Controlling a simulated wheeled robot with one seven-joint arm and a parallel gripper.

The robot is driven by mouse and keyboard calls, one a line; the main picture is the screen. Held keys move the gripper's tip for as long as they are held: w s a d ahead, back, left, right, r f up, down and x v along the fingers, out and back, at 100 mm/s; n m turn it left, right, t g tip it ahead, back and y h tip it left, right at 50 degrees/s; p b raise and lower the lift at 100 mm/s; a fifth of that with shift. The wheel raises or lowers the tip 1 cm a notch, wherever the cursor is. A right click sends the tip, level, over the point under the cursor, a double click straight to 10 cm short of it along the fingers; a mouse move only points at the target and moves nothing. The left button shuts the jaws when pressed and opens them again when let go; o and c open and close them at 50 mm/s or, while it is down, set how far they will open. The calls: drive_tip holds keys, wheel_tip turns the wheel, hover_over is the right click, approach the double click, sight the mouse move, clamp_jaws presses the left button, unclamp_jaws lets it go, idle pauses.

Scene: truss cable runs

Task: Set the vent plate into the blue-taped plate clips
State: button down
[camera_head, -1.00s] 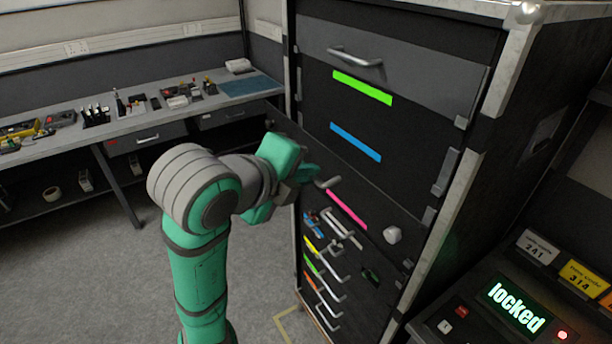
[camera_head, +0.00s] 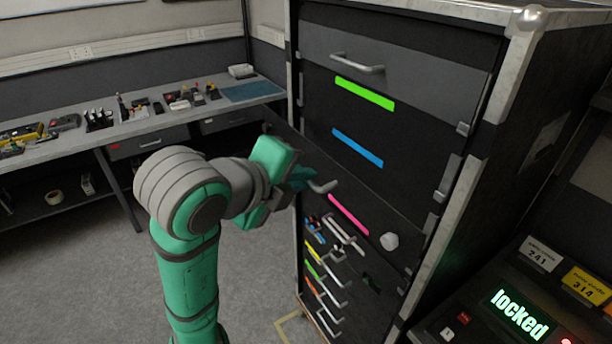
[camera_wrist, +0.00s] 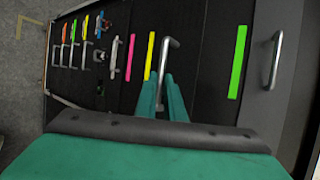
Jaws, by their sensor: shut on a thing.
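My gripper (camera_head: 302,180) is shut on the bar handle (camera_head: 324,187) of a dark plate (camera_head: 350,181), which I take to be the vent plate. The wrist view shows both green fingers (camera_wrist: 164,92) on the handle's lower end and a yellow strip (camera_wrist: 150,55) beside it. The plate is in front of the cabinet, its upper edge slanting below the blue tape (camera_head: 357,147), and a dark corner juts past the cabinet's left post. Metal clips (camera_head: 447,180) show on the right post. My gripper hides part of the plate. I cannot tell if the plate touches any clip.
Above is a panel with green tape (camera_head: 365,92) and a handle (camera_head: 357,63). Below are pink tape (camera_head: 348,213), a white knob (camera_head: 389,241) and several small handles. A workbench (camera_head: 150,122) stands left, a console reading "locked" (camera_head: 518,310) at lower right. Open floor lies left.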

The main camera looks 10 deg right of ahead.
drive_tip(key=a, duration=0.1)
drive_tip(key=s+a, duration=0.1)
drive_tip(key=a, duration=0.1)
drive_tip(key=s+a, duration=0.1)
drive_tip(key=a, duration=0.1)
drive_tip(key=shift+a, duration=0.15)
idle(0.8)
drive_tip(key=shift+y, duration=0.4)
drive_tip(key=shift+w+d+r, duration=0.15)
drive_tip(key=shift+d+r, duration=0.05)
idle(1.4)
